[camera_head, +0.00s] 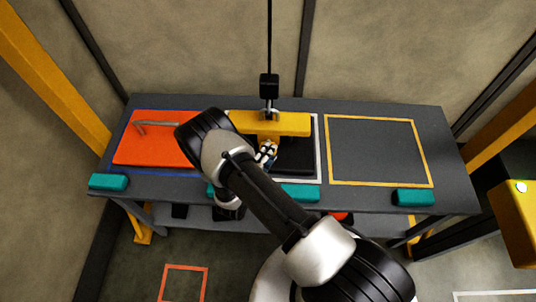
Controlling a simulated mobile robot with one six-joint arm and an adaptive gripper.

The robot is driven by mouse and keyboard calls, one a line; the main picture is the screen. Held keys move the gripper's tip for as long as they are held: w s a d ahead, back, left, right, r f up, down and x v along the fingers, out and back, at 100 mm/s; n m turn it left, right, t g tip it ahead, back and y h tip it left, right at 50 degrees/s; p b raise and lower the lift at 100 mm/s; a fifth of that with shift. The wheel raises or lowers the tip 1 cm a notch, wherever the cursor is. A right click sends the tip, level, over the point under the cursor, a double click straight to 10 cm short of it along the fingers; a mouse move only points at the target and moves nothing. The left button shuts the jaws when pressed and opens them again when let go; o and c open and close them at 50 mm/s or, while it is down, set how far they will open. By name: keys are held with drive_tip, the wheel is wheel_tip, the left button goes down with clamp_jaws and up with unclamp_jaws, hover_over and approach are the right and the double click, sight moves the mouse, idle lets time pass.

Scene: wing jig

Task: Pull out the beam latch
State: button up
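A yellow beam (292,123) lies across the back of the middle bay on the grey table, with a yellow part reaching down from its middle. A dark hook (269,112) on a cable meets the beam's top. I cannot make out the beam latch as a separate part. A small black-and-white piece with blue (266,154) shows just below the beam, beside my arm; it may be my gripper's end, but I cannot tell. My arm crosses in front of the middle bay and hides much of this area. Whether my gripper is open or shut does not show.
An orange-red panel (155,143) with a grey handle (155,125) lies in the left bay. The right bay, outlined in yellow (378,118), is empty. Teal blocks (108,182) (413,197) sit along the table's front edge. The hoist cable (269,40) hangs above the beam.

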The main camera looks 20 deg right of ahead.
drive_tip(key=shift+c, duration=0.2)
drive_tip(key=c, duration=0.7)
drive_tip(key=shift+s+f, duration=0.1)
clamp_jaws()
